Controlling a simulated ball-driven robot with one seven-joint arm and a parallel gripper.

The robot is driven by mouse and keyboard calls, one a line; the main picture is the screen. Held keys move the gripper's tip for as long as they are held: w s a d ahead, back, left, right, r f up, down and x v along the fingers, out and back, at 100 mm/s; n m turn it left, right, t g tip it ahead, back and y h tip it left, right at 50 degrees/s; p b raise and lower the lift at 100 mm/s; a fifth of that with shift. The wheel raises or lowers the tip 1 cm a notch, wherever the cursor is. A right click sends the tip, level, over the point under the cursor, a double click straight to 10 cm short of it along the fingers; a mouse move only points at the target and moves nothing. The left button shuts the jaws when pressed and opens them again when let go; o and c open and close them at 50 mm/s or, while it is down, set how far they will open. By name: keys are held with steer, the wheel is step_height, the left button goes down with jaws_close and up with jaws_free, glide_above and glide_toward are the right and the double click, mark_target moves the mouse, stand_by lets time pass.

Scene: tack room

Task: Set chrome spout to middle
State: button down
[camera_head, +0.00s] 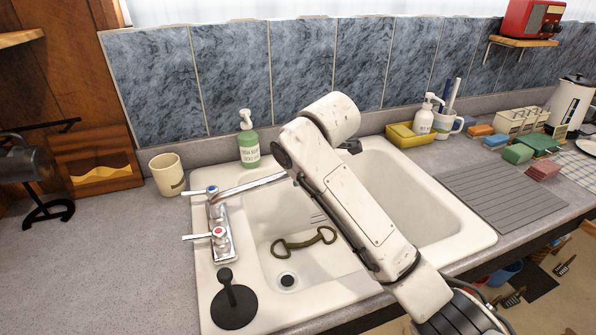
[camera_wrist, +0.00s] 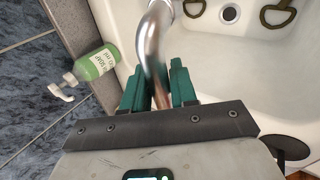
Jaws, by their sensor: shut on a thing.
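The chrome spout (camera_head: 252,187) extends right from the tap body (camera_head: 221,238) over the left part of the white sink (camera_head: 460,238). Its far end is hidden behind my arm in the head view. In the wrist view the spout (camera_wrist: 153,45) runs down between the green fingers of my gripper (camera_wrist: 158,88), which are shut on it. My gripper is hidden behind my own arm in the head view. The tap has a blue-marked handle (camera_head: 212,190) and a red-marked handle (camera_head: 218,232).
A brass-coloured bit (camera_head: 303,243) lies in the sink near the drain (camera_head: 287,281). A green soap bottle (camera_head: 248,146) and cream mug (camera_head: 167,175) stand behind. A yellow caddy (camera_head: 402,136) sits at the back right.

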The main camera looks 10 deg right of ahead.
steer(key=c, duration=1)
jaws_free()
steer(key=shift+r, duration=0.1)
steer(key=b+v, duration=0.1)
steer(key=v, duration=0.9)
steer(key=shift+s+r, duration=0.2)
steer(key=shift+d, duration=0.1)
